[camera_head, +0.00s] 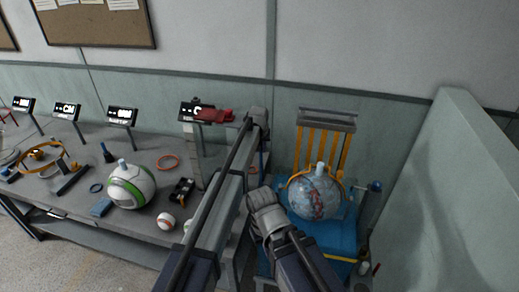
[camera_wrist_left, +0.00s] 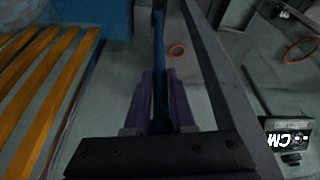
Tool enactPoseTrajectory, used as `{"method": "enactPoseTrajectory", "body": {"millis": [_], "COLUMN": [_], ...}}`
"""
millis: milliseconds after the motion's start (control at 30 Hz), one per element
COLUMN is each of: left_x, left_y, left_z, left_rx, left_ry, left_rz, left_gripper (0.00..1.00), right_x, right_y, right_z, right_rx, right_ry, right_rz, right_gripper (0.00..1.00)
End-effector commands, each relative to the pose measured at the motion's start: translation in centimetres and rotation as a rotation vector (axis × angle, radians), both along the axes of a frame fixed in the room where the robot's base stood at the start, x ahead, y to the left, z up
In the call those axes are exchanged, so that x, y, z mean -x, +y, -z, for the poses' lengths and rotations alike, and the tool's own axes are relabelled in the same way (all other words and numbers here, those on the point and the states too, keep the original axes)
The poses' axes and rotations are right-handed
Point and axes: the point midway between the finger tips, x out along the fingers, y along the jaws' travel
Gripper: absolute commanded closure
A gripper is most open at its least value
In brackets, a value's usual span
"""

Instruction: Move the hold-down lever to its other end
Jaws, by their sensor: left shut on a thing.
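The hold-down lever (camera_wrist_left: 160,50) is a long blue bar running upright through the left wrist view. My left gripper (camera_wrist_left: 160,90) is shut on it, one purple finger on each side of the bar. In the head view my left arm reaches up the middle of the picture, and the fingers are mostly hidden behind it. A bit of blue bar (camera_head: 261,163) shows just right of the arm there. A marbled blue-and-red ball (camera_head: 314,197) sits in the blue press stand (camera_head: 330,236) to the right.
Orange slats (camera_head: 302,148) rise behind the ball, and they fill the left of the left wrist view (camera_wrist_left: 40,80). A grey bench (camera_head: 150,150) at left carries a green-and-white ball (camera_head: 131,186), rings and small displays. A pale panel (camera_head: 440,200) closes off the right.

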Motion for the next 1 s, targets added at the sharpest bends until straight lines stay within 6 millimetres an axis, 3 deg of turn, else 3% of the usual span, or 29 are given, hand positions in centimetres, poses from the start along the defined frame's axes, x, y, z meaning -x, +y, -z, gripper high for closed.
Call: {"method": "enactPoseTrajectory", "body": {"millis": [33,433,467,700,1000], "left_x": [-1.23,-1.75,-1.78,-1.88,-1.22], "left_y": [0.1,0.08,0.08,0.09,-0.02], "left_z": [-0.33,-0.43,-0.44,-0.46,-0.3], "left_rx": [0.001,-0.003,-0.003,-0.003,-0.001], "left_ry": [-0.011,-0.009,-0.009,-0.009,-0.004], "left_rz": [-0.005,-0.004,-0.004,-0.004,-0.003], "left_gripper": [1.0,1.0,0.77,0.49,0.48], "right_x": [0.01,0.0,0.0,0.0,0.01], "right_y": [0.0,0.0,0.0,0.0,0.0], "right_z": [-0.24,-0.37,-0.37,-0.39,-0.27], "right_rx": [0.0,0.0,0.0,0.0,0.0], "right_ry": [0.0,0.0,0.0,0.0,0.0], "right_rz": [0.0,0.0,0.0,0.0,0.0], "right_gripper": [1.0,1.0,1.0,1.0,1.0]}}
